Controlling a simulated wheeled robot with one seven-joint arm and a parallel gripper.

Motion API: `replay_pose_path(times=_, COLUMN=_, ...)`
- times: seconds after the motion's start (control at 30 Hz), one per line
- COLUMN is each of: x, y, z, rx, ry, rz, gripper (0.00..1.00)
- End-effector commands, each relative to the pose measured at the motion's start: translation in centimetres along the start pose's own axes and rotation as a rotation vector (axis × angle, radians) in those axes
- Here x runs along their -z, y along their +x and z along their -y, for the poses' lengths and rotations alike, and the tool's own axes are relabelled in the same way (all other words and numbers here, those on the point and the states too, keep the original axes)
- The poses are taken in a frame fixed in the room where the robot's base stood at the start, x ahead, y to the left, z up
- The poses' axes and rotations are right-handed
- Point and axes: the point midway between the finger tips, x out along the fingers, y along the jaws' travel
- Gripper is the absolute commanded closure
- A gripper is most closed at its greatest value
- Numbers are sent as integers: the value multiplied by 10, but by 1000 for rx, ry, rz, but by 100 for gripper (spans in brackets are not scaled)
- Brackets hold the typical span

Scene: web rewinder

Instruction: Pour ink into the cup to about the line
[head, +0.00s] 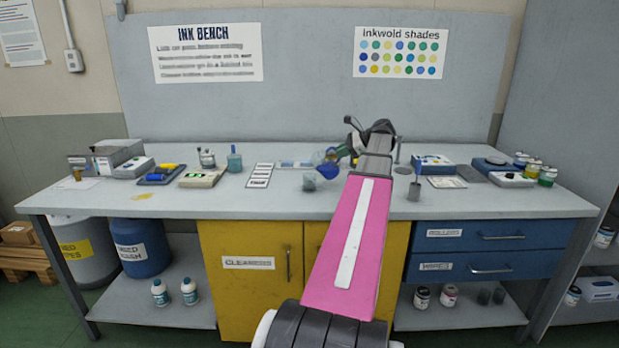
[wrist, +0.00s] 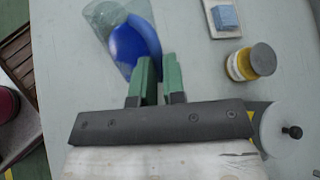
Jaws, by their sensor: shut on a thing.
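My gripper (wrist: 148,72) has its green fingers shut on a clear jug (wrist: 105,18) that holds blue ink (wrist: 135,42). In the head view the jug (head: 328,170) is at the end of my arm, over the middle of the bench, and looks tilted to the left. A small translucent cup (head: 309,183) is just left of and below the jug. A faint clear shape in the wrist view (wrist: 88,103) may be the cup, partly hidden. The cup's line and ink level are too small to tell. I see no clear stream of ink.
The grey bench (head: 110,200) has trays and instruments at left and jars (head: 535,170) at right. A yellow jar (wrist: 258,62) and a blue block (wrist: 226,18) lie right of my fingers in the wrist view. Bench front near the cup is clear.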

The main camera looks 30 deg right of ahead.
Motion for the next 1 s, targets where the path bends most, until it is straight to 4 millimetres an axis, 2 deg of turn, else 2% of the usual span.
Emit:
replay_pose_path(times=0.4, x=-20, y=-2, z=1, rx=3, ry=-90, rz=-132, gripper=100)
replay_pose_path(times=1.0, x=-34, y=-4, z=2, rx=5, ry=-151, rz=-223, gripper=100)
